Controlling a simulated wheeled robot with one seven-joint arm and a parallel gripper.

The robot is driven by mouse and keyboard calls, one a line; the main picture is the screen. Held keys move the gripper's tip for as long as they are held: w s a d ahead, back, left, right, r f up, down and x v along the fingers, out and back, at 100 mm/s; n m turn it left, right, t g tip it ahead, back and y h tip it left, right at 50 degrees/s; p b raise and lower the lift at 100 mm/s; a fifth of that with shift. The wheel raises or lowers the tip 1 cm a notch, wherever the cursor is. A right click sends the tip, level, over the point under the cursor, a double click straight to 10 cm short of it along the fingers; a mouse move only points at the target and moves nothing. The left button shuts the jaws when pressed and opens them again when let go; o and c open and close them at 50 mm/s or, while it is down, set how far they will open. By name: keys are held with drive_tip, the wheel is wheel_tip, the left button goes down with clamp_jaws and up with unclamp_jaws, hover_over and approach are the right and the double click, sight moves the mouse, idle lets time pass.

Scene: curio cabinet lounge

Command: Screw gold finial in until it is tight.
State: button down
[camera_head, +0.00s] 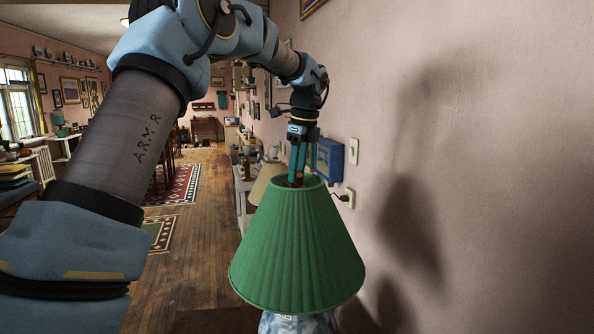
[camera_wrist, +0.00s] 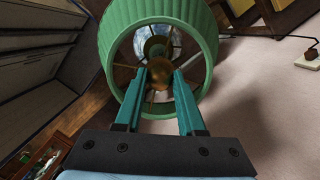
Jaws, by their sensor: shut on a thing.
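The gold finial (camera_wrist: 159,73) shows in the wrist view between my fingertips, over the middle of the shade's top opening. My gripper (camera_wrist: 160,76) is shut on it, with teal fingers on either side. In the head view my gripper (camera_head: 297,182) points down into the top of the green pleated lampshade (camera_head: 298,250). The shade's rim also shows in the wrist view (camera_wrist: 112,60). The blue and white lamp base (camera_head: 290,323) is mostly hidden under the shade. The finial is hidden in the head view, and the thread under it cannot be seen.
The pink wall (camera_head: 450,130) is close on the right, with a blue box (camera_head: 329,160) and a wall plate (camera_head: 351,150) behind the lamp. A second, cream shade (camera_head: 266,181) stands just behind the green one. Open wooden floor (camera_head: 200,240) lies to the left.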

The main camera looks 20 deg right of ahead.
drive_tip(key=m, duration=0.7)
drive_tip(key=shift+a+f+h, duration=0.1)
drive_tip(key=shift+f+h, duration=0.3)
drive_tip(key=c, duration=0.8)
unclamp_jaws()
drive_tip(key=shift+o, duration=0.9)
drive_tip(key=shift+r, duration=0.15)
drive_tip(key=shift+r, duration=0.1)
